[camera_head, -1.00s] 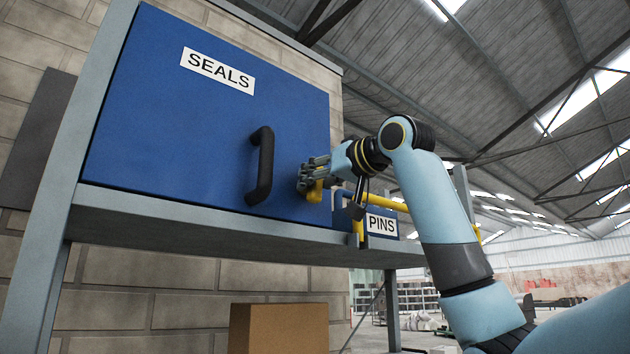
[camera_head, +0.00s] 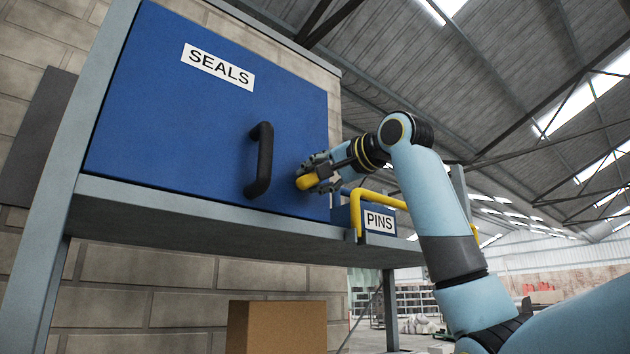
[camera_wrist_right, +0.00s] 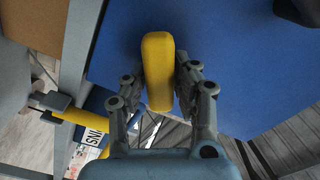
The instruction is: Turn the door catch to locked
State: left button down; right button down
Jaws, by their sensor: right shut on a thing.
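The yellow door catch (camera_head: 307,181) is on the lower right part of the blue door marked SEALS (camera_head: 190,110). In the head view it lies nearly level, its rounded end pointing left. My right gripper (camera_head: 318,176) is shut on the catch. In the right wrist view the yellow catch (camera_wrist_right: 158,70) stands between the two fingers of my right gripper (camera_wrist_right: 160,88), in front of the blue door. The catch's pivot is hidden by the fingers. The door lies flat in its frame. My left gripper is not in view.
A black door handle (camera_head: 262,160) stands out left of the catch. Below and right are a blue bin marked PINS (camera_head: 379,222) and a yellow rail (camera_head: 354,222). The grey shelf edge (camera_head: 200,218) runs under the door. A cardboard box (camera_head: 278,327) sits lower down.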

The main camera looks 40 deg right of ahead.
jog(key=m+b, duration=0.1)
jog(key=m, duration=0.2)
jog(key=m+b, duration=0.1)
jog(key=m, duration=0.2)
jog(key=shift+f+m, duration=0.2)
jog(key=shift+m, duration=0.1)
dwell(0.4)
jog(key=c, duration=1.1)
grip_release()
jog(key=shift+d, duration=0.1)
jog(key=s, duration=0.8)
jog(key=s+d, duration=0.1)
jog(key=s, duration=0.3)
jog(key=shift+f, duration=0.1)
